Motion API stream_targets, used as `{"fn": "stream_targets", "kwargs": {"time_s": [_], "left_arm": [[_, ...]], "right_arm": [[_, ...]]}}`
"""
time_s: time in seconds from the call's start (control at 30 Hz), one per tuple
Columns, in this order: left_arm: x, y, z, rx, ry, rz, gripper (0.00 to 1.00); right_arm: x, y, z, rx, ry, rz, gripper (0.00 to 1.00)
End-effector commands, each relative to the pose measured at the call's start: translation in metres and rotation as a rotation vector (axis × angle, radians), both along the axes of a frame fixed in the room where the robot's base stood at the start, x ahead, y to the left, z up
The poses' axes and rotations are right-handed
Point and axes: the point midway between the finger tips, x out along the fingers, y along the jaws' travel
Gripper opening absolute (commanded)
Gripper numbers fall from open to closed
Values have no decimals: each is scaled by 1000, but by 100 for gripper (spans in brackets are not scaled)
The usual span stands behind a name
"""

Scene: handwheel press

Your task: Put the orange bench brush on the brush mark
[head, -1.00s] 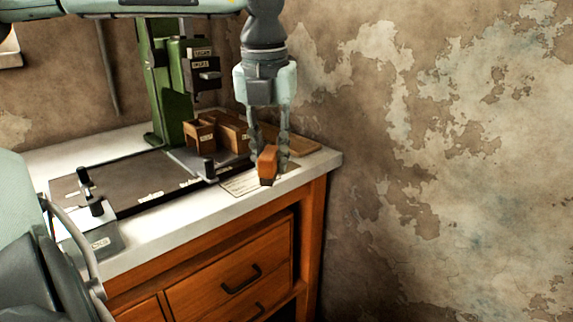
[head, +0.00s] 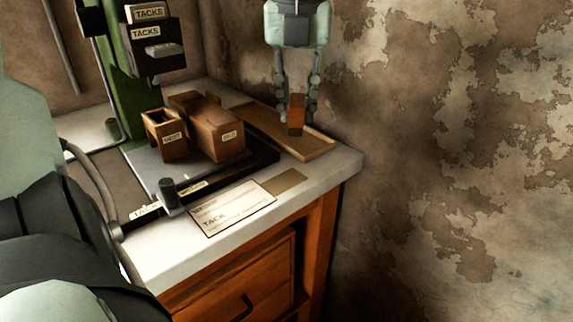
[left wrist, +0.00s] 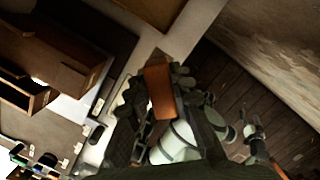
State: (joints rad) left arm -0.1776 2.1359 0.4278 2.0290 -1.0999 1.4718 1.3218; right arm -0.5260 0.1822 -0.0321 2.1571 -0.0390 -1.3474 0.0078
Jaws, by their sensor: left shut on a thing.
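My left gripper (head: 296,100) points down at the back right of the bench, shut on the orange bench brush (head: 296,112). The brush is upright between the fingers, with a dark lower end. In the head view it appears over the right end of a shallow wooden tray (head: 262,130); whether it touches the tray is not clear. In the left wrist view the brush (left wrist: 160,92) shows between the fingers (left wrist: 160,85). A plain tan rectangle (head: 286,181) lies on the bench beside the tray; I cannot read any label on it. My right gripper is not clearly seen.
Two labelled wooden boxes (head: 217,133) stand by the green press (head: 117,75). A printed card (head: 232,207) lies near the front edge. A dark post (head: 168,193) stands left of the card. The peeling wall (head: 450,130) is close on the right.

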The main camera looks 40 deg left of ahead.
Motion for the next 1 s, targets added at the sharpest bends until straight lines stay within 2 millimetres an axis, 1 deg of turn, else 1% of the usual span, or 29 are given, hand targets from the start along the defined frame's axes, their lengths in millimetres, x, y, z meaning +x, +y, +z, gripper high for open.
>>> {"fn": "stream_targets", "kwargs": {"time_s": [0.07, 0.13, 0.3, 0.4, 0.57, 0.8, 1.0], "left_arm": [[0, 0, -1, -1, 1, 0, 0], [-1, 0, -8, -2, 4, -1, 0], [-1, 0, -41, -2, 6, -1, 0], [-1, 0, -55, -2, 4, -1, 0], [0, 0, -67, -1, 1, 0, 0], [-1, 0, -98, -2, 4, 0, 0], [0, 0, -100, 1, -1, 0, 0]], "right_arm": [[0, 0, 0, 0, 1, 0, 66], [0, 0, 0, 0, 1, 0, 66], [-1, 0, 0, 0, 3, -1, 66], [-2, -1, -1, -1, 5, -1, 66], [-3, -1, -4, -1, 8, 0, 66], [-3, -1, -6, -1, 11, -1, 66], [-3, -1, -7, 1, 10, 0, 66]]}}
